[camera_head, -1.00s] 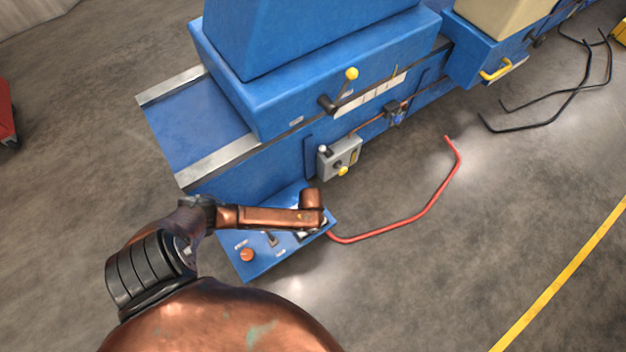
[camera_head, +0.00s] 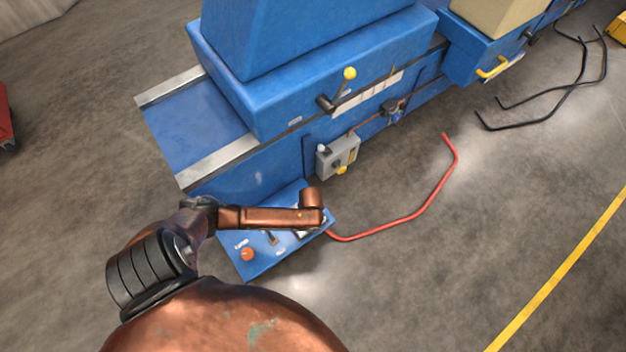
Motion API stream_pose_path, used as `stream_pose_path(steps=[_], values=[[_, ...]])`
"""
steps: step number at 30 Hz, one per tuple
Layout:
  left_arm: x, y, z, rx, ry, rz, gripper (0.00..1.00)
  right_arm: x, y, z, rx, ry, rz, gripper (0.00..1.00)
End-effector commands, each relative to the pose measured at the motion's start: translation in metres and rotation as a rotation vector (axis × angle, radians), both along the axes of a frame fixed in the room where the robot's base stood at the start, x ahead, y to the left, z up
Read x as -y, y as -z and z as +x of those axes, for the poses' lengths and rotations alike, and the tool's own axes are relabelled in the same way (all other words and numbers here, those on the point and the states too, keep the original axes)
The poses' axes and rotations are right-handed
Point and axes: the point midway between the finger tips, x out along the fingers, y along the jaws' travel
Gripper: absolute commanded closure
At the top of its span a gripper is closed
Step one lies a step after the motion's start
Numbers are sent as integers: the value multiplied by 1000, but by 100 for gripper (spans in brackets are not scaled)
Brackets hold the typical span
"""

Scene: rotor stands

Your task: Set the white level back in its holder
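I cannot make out the white level or its holder in the head view. A small pale patch (camera_head: 303,235) shows on the blue control panel (camera_head: 268,260), partly hidden under my copper-coloured arm; I cannot tell what it is. The arm crosses above the panel, coming from the lower left, and its bent end is over the panel's right part. No gripper fingers show, and neither gripper can be made out in this view.
A big blue machine (camera_head: 255,172) with a yellow-knobbed lever (camera_head: 349,74) and a grey switch box (camera_head: 337,158) fills the top middle. A red bent bar (camera_head: 400,222) and black bent bars (camera_head: 545,118) lie on the floor. Open floor lies right, up to a yellow line (camera_head: 560,272).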

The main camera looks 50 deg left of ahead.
Motion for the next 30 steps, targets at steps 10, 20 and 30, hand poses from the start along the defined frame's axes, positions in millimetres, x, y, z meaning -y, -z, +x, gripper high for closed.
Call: stream_pose_path(steps=[10,20,30], values=[[0,4,1,0,-1,0,100,0,0,0,0,0,0,100],[0,5,0,0,0,0,64,0,0,0,0,0,0,100],[0,6,0,-1,0,0,56,0,0,0,0,0,0,100]])
